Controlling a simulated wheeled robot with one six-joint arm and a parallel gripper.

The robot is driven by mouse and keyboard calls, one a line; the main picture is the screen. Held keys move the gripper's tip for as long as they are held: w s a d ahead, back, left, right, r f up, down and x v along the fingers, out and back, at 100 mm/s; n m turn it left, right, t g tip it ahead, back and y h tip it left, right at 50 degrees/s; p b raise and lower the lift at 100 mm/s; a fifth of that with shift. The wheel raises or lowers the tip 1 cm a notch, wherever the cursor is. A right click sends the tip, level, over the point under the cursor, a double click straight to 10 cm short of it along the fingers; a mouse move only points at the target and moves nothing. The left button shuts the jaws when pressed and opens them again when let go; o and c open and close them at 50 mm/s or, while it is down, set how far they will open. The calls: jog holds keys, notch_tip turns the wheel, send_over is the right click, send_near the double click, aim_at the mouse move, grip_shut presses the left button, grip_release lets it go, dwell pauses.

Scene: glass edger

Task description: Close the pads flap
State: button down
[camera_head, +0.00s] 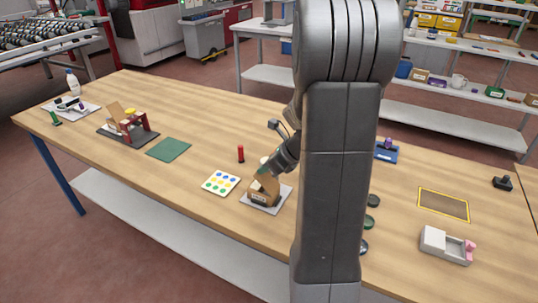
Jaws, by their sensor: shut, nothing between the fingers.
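A small brown cardboard box (259,198) stands on a light grey plate (274,207) near the middle of the table. Its brown flap (267,183) is raised and tilted above the box. My gripper (270,168) is shut and empty, right at the flap's upper end. I cannot tell whether the gripper touches the flap. My arm comes down from the upper right and hides part of the table to the right of the box.
A card with coloured dots (221,183) lies left of the box, and a red cylinder (241,154) stands behind it. A green mat (169,149) and a red fixture (137,128) are farther left. Right of my arm are a yellow-edged mat (443,205) and a white tray (446,246).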

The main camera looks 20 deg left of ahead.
jog(key=a+h+p, duration=0.1)
jog(key=p, duration=0.2)
jog(key=shift+a+f+h, duration=0.1)
jog(key=shift+h, duration=0.2)
jog(key=shift+p+x, duration=0.55)
jog(key=shift+x, duration=1.15)
jog(key=shift+w+a, duration=0.1)
jog(key=shift+a, duration=0.1)
jog(key=shift+d, duration=0.1)
